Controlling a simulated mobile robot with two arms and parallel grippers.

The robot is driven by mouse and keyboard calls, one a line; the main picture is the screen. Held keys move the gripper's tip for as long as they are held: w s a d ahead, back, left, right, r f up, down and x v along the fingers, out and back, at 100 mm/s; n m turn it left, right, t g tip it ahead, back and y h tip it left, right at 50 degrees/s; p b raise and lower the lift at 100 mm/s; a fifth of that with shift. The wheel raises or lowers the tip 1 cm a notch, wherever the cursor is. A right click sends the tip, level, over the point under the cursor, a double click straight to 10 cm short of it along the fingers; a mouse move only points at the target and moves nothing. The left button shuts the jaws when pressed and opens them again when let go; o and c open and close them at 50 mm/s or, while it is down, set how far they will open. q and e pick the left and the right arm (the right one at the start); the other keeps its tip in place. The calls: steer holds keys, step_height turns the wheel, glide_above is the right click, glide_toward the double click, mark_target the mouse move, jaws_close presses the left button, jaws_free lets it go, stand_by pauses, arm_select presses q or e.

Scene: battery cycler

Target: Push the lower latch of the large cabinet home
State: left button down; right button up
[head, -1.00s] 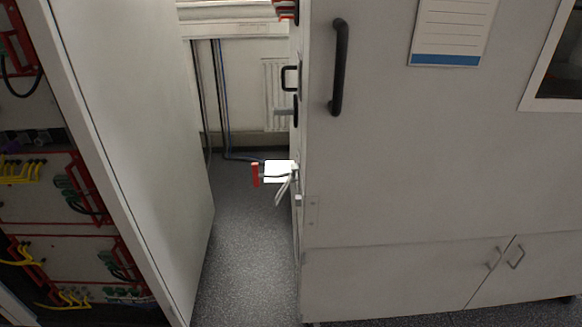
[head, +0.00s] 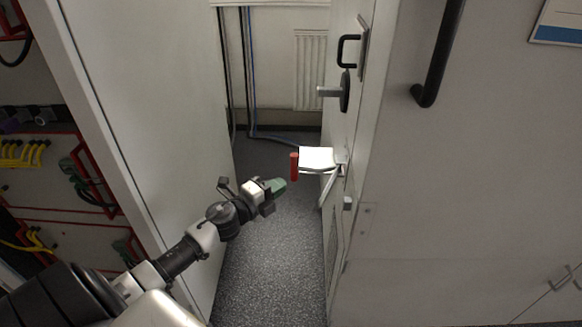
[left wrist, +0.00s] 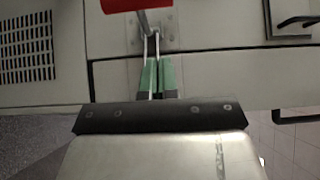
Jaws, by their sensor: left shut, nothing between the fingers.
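The large cabinet (head: 440,200) stands on the right. What looks like its lower latch (head: 317,158) sticks out from the cabinet's narrow side as a pale plate with a red grip (head: 294,167) at its free end, and a thin bar slants beneath it. In the left wrist view the red grip (left wrist: 135,4) shows at the top edge, above the mounting plate (left wrist: 158,36). My left gripper (head: 278,186) has green fingertips, shut and empty, just left of and below the red grip. The fingertips (left wrist: 157,76) also show in the left wrist view. My right gripper is out of view.
A black handle (head: 348,50) and a grey lever on a black disc (head: 335,91) stick out above. A pale panel (head: 150,120) bounds the gap on the left, beside a rack with coloured cables (head: 25,155). Speckled floor (head: 270,265) is open between.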

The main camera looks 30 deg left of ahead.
arm_select(q)
steer(key=w+a, duration=0.1)
steer(key=w, duration=0.6)
steer(key=shift+w+a, duration=0.15)
steer(key=shift+a, duration=0.05)
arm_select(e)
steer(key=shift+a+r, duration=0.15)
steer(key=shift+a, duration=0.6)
arm_select(q)
steer(key=shift+f, duration=0.1)
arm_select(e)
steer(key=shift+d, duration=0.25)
